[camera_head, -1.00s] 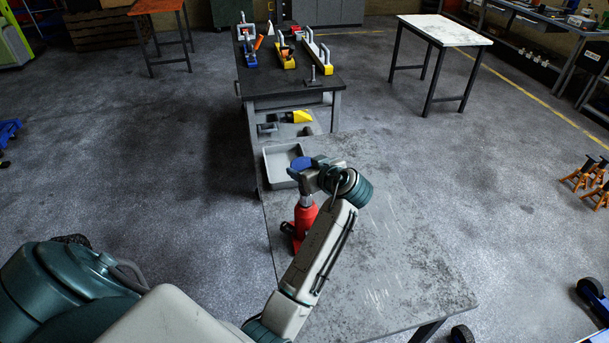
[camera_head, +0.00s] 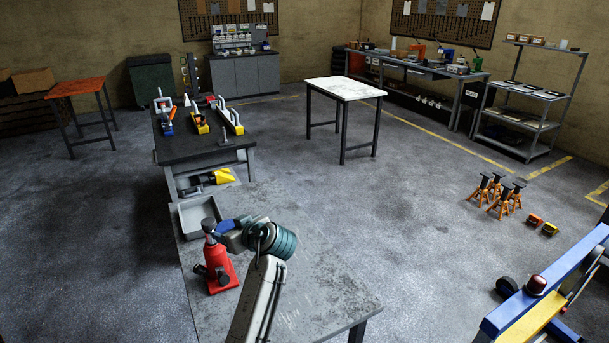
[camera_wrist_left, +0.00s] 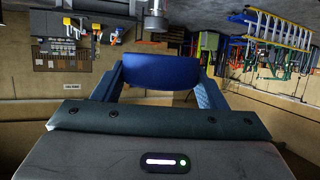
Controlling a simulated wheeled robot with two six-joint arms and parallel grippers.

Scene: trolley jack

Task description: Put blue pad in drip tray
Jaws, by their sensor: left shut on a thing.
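The blue pad (camera_head: 224,226) is held between the fingers of my left gripper (camera_head: 230,228), which is shut on it. The pad also shows in the left wrist view (camera_wrist_left: 160,72), spanning the gap between both fingers. The grey drip tray (camera_head: 188,218) lies at the far left corner of the near worktable, behind the pad in the head view. The pad is outside the tray's outline, to its lower right in the picture. Its exact height above the table is hard to tell. My right gripper is not in view.
A red bottle jack (camera_head: 218,268) stands upright on the worktable (camera_head: 320,280), just left of my gripper and in front of the tray. The worktable's right side is clear. A dark bench (camera_head: 190,145) with clamps stands beyond. A blue and yellow machine (camera_head: 545,290) is at right.

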